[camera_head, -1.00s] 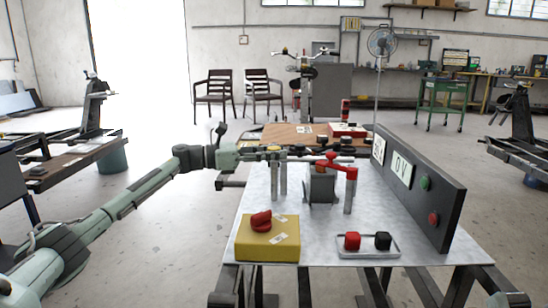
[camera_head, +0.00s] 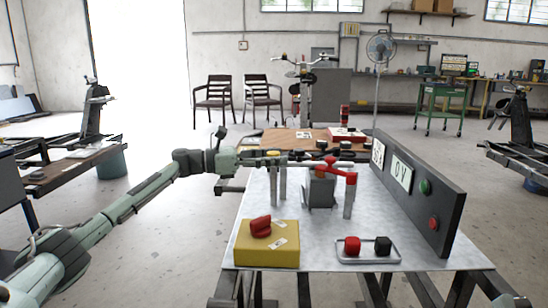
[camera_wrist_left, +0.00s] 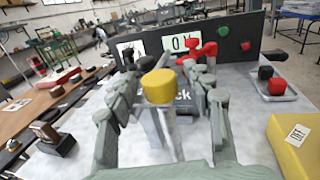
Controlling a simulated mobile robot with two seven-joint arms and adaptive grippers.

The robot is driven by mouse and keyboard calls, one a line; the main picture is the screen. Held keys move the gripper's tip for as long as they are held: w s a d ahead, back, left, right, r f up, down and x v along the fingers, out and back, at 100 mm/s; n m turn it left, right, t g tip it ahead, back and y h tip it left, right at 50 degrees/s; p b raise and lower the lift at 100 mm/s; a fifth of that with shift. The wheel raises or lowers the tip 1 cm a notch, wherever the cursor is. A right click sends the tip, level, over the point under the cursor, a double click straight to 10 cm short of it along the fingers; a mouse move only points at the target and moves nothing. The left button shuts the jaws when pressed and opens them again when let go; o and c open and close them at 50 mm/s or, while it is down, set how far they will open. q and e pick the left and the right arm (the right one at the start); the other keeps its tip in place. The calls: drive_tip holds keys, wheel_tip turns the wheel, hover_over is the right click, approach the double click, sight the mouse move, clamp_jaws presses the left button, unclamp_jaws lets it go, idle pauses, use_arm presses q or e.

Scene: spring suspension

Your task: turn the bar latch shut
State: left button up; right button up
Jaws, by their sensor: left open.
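A red bar latch (camera_head: 339,173) lies across the top of a metal post and reaches left over a grey block (camera_head: 320,192). The wrist view shows the red bar (camera_wrist_left: 203,51) beyond my fingers. A second post with a yellow cap (camera_head: 273,154) stands to its left. My left gripper (camera_head: 303,157) reaches in from the left at post-top height. In the wrist view its spread fingers (camera_wrist_left: 170,62) lie on either side of the yellow cap (camera_wrist_left: 158,86). I cannot tell whether a finger touches the bar. The grey block is partly hidden. My right gripper is out of view.
A dark upright panel (camera_head: 452,197) with green and red buttons bounds the table on the right. A yellow box (camera_head: 265,253) with a red knob sits front left. A small tray (camera_head: 368,258) holds red and black pieces. The front middle of the metal table is clear.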

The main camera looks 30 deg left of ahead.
use_arm(q)
drive_tip(key=shift+a, duration=0.1)
drive_tip(key=shift+s+a+f, duration=0.1)
drive_tip(key=shift+s+a, duration=0.1)
drive_tip(key=shift+s, duration=0.1)
drive_tip(key=v, duration=1.1)
